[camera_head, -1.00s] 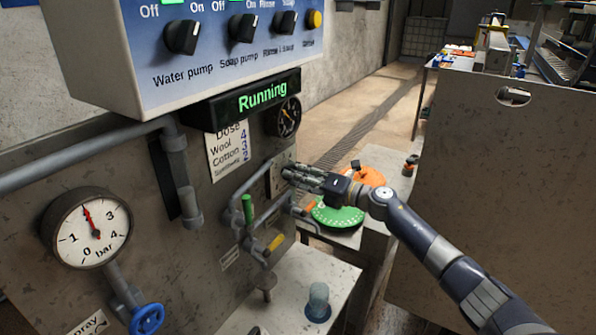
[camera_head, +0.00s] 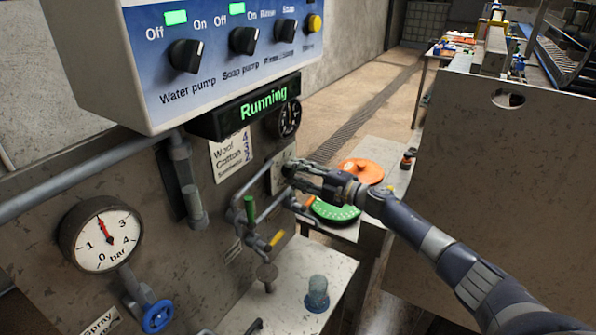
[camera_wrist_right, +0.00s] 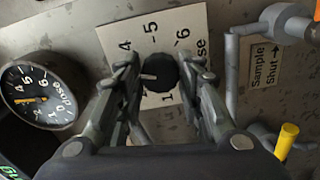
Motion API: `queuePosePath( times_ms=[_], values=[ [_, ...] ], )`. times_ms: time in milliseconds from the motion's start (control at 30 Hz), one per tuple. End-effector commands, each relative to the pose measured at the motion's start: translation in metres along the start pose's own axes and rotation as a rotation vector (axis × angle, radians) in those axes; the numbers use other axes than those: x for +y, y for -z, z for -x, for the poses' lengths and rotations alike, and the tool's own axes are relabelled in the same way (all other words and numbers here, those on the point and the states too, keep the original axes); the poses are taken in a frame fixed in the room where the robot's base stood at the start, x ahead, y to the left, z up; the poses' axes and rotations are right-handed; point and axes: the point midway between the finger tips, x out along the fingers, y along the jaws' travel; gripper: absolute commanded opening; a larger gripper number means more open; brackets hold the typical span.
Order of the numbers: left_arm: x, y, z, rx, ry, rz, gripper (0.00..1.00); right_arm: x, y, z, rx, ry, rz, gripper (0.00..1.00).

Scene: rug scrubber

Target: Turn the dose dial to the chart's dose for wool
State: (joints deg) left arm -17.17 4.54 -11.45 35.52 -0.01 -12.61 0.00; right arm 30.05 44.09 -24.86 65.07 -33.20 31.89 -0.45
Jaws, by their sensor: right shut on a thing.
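The black dose dial (camera_wrist_right: 163,73) sits on a pale plate (camera_wrist_right: 150,22) with numerals in the right wrist view. My right gripper (camera_wrist_right: 164,80) is shut on the dial, one finger on each side. The dial's white mark points left; the left finger hides some numerals there, so I cannot tell its exact number. The 4, 5 and 6 show above. In the head view my right gripper (camera_head: 287,170) is at the panel. The paper chart (camera_head: 230,158) appears to give 4 for wool. The round dose gauge (camera_wrist_right: 40,97) has an orange needle pointing left, near 4. My left gripper is out of view.
Pipes with a green-handled valve (camera_head: 249,209) and a yellow handle (camera_head: 276,238) stand close below the dial. A pressure gauge (camera_head: 101,234) and blue valve wheel (camera_head: 158,316) are at lower left. The display (camera_head: 264,103) reads Running. Green (camera_head: 335,211) and orange (camera_head: 361,171) discs lie behind.

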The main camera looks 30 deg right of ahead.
Motion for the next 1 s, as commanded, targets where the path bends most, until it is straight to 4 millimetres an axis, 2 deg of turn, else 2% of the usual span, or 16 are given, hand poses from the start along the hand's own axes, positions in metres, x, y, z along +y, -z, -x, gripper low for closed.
queuePosePath(
  times_ms=[633, 667, 700, 733, 1000],
  values=[
    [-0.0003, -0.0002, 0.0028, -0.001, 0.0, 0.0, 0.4, 0.0001, -0.0009, 0.0002, -0.002, 0.0, -0.047, 0.1],
    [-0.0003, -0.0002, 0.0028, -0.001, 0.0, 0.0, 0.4, 0.0001, -0.0009, 0.0002, -0.002, 0.0, -0.047, 0.41],
    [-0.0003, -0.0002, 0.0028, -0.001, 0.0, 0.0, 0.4, 0.0001, -0.0009, 0.0002, -0.002, 0.0, -0.046, 0.5],
    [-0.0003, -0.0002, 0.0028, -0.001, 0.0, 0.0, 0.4, 0.0001, -0.0008, 0.0002, -0.002, 0.0, -0.046, 0.54],
    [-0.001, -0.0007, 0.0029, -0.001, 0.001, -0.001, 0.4, 0.0, -0.0004, 0.0001, -0.001, 0.0, -0.046, 0.54]
  ],
)
